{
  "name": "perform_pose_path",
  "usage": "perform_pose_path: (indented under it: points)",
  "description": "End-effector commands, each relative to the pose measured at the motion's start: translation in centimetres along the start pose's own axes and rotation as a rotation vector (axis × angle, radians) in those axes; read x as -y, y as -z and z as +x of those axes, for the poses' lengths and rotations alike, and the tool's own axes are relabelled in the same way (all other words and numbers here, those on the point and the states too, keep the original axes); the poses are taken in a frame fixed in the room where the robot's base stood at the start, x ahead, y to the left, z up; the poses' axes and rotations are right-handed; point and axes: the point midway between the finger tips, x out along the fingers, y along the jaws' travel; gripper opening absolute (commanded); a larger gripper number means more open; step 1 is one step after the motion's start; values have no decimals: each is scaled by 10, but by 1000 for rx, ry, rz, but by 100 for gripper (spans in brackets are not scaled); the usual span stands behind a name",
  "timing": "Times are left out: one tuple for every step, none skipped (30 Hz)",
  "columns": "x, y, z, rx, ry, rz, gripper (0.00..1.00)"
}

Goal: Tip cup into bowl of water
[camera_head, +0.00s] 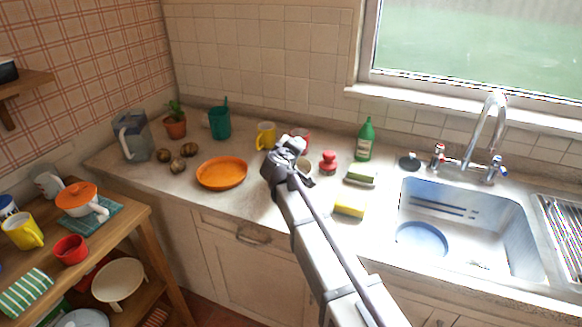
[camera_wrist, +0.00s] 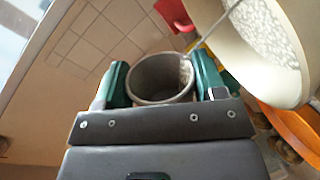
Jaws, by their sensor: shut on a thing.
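My gripper (camera_head: 287,158) is above the counter near the yellow mug. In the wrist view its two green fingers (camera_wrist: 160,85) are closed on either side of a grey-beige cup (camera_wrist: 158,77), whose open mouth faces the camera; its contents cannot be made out. A large cream vessel (camera_wrist: 238,60) with a pale speckled inside is close at the upper right, apart from the right finger; I cannot tell whether it is the bowl of water. A round blue bowl-like shape (camera_head: 422,240) lies in the sink; water in it cannot be confirmed.
The counter holds an orange dish (camera_head: 222,172), a yellow mug (camera_head: 265,135), a red item (camera_head: 329,162), a green bottle (camera_head: 365,140) and a yellow sponge (camera_head: 349,207). A tap (camera_head: 488,135) rises behind the sink (camera_head: 520,235). A wooden shelf unit (camera_head: 128,222) stands at left.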

Motion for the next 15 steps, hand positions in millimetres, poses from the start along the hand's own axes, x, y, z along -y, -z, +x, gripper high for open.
perform_pose_path:
  points:
    - [-1, 0, 0, -2, 0, 5, 22]
    - [-2, 0, 0, -3, 0, 8, 22]
    - [-1, 0, 0, -4, 0, 12, 22]
    - [-1, -1, 0, -5, 0, 16, 22]
    - [-1, -1, 0, -6, 0, 19, 22]
    - [-1, -1, 0, -8, 0, 24, 22]
    - [-1, -1, 0, -9, 0, 28, 22]
    - [-1, -1, 0, -10, 0, 31, 22]
    - [-1, -1, 0, -12, 0, 36, 22]
    - [-1, -1, 0, -12, 0, 37, 22]
    - [-1, -1, 0, -12, 0, 37, 22]
    - [-1, -1, 0, -12, 0, 37, 22]
    - [-1, -1, 0, -12, 0, 37, 22]
    - [-1, -1, 0, -13, 0, 39, 22]
    - [-1, -1, 0, -15, 0, 43, 22]
